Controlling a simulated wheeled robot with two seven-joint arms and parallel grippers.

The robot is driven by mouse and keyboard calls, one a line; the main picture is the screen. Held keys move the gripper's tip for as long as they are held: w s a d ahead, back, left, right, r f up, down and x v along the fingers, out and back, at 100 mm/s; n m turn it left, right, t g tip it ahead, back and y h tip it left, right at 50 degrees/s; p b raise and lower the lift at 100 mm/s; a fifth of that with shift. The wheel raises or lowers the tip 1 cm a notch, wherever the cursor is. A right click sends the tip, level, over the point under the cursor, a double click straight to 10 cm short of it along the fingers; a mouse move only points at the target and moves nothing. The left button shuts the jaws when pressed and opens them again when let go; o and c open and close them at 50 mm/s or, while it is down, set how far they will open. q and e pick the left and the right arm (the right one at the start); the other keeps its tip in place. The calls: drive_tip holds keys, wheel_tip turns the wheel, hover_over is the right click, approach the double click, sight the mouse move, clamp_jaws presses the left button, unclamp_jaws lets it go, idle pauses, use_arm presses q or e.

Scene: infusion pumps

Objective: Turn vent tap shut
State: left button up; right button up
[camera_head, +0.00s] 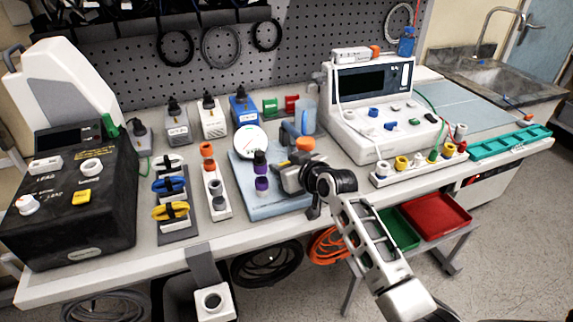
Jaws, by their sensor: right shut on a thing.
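A light blue board (270,209) near the table's front middle carries a round white gauge (250,141), a purple fitting (262,183) and a black-and-purple fitting (260,158). An orange-topped part (305,145) stands at its back right. My right gripper (279,174) reaches in over the board from the right, beside the purple fittings. It is shut on a small part there, which looks like the vent tap; the fingers and wrist hide most of it, so its handle angle cannot be told.
A pump tester (380,110) with a row of ports stands to the right. A black case (75,215) is at the left. Cable blocks (172,185) and a connector strip (215,190) lie left of the board. Red (437,214) and green (398,233) trays sit below the table edge.

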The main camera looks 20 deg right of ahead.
drive_tip(key=shift+a+m+h, duration=0.15)
drive_tip(key=shift+m+h, duration=0.35)
drive_tip(key=shift+h, duration=0.1)
drive_tip(key=o, duration=1)
drive_tip(key=v, duration=1.6)
drive_tip(key=shift+s+f+b, duration=0.1)
drive_tip(key=shift+b, duration=0.2)
